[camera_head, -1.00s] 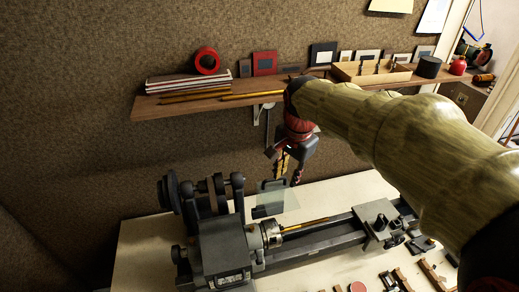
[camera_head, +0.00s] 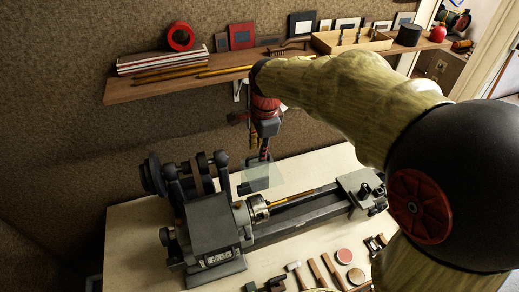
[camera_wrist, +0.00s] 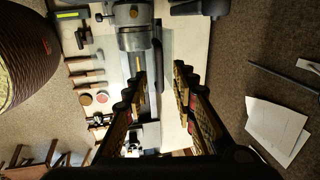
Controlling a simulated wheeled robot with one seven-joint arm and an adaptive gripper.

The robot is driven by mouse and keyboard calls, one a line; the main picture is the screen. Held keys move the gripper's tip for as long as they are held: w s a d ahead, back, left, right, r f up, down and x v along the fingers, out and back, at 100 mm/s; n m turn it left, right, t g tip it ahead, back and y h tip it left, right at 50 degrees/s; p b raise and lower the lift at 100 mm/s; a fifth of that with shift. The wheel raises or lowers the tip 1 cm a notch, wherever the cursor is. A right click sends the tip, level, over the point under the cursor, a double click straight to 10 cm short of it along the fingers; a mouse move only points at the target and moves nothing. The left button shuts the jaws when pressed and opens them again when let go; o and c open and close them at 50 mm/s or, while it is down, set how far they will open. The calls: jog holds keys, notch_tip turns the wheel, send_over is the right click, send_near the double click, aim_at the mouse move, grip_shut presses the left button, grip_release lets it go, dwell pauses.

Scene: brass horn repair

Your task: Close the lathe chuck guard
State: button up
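The grey lathe (camera_head: 215,228) stands on the pale bench. Its metal chuck (camera_head: 257,208) holds a thin brass-coloured rod. The chuck guard (camera_head: 262,178) is a clear panel standing raised behind the chuck; the chuck is uncovered in front of it. In the wrist view, the chuck (camera_wrist: 133,17) is at the top, with the faint guard (camera_wrist: 167,45) to its right. My gripper (camera_head: 262,150) points down just above the guard's upper edge; whether it touches the guard cannot be told. In the wrist view, the fingers of my gripper (camera_wrist: 160,72) are apart, with nothing seen gripped.
A wooden shelf (camera_head: 210,79) with books, frames and a tape roll runs along the wall above the bench. Hand tools and round tins (camera_head: 344,256) lie at the bench front. The lathe bed (camera_head: 300,214) extends right to its carriage (camera_head: 358,186).

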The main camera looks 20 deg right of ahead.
jog(key=shift+x, duration=0.75)
jog(key=c, duration=0.3)
jog(key=c, duration=0.4)
grip_shut()
